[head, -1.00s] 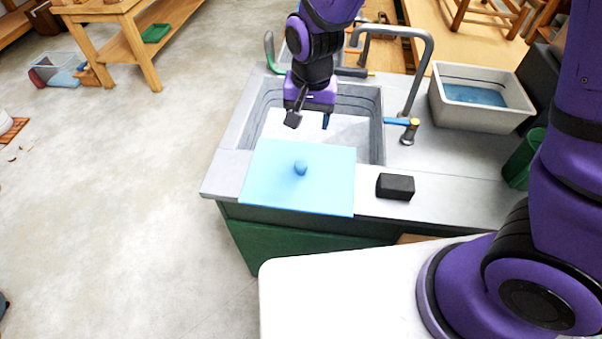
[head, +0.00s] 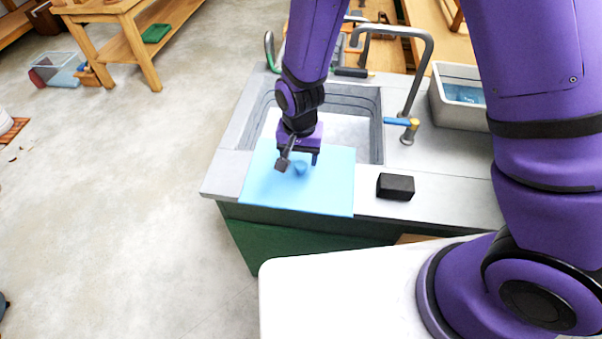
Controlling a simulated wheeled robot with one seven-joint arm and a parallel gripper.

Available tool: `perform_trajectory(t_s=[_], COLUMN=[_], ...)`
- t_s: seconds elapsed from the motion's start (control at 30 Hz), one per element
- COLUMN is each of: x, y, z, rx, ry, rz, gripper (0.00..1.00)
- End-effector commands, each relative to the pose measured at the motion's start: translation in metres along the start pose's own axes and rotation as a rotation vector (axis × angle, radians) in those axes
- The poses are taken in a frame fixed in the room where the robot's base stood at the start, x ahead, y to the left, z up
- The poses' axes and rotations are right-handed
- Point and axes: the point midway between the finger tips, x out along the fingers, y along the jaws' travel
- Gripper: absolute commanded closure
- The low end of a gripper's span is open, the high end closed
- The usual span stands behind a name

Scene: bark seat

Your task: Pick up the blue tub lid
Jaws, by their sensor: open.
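The blue tub lid (head: 320,191) is a flat light-blue square with a small round knob (head: 301,167) in its middle. It lies at the front of the sink counter, its far part reaching over the sink's front edge. My gripper (head: 298,163) is open, with its fingers pointing down over the lid, one finger on each side of the knob as seen from the head. The knob shows between the fingers. I cannot tell whether the fingertips touch the lid.
The grey sink basin (head: 376,135) lies behind the lid, with a tall grey tap (head: 428,70) at its right. A black block (head: 395,187) sits on the counter right of the lid. A grey tub (head: 460,115) with blue inside stands at the back right.

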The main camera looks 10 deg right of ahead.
Motion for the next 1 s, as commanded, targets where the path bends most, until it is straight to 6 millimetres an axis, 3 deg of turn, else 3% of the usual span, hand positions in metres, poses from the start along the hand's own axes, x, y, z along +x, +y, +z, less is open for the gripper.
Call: perform_trajectory(t_s=[0.23,0.57,0.6,0.83,1.0], x=[0.032,0.038,0.038,0.037,0.037], y=[0.003,0.003,0.003,0.003,0.003], z=[0.001,0.001,0.001,0.001,0.001], rx=[0.0,0.0,0.0,0.0,0.0], ry=[-0.002,0.0,0.0,0.0,0.0], rz=[0.002,0.0,0.0,0.0,0.0], gripper=[0.38,0.38,0.4,0.93,0.94])
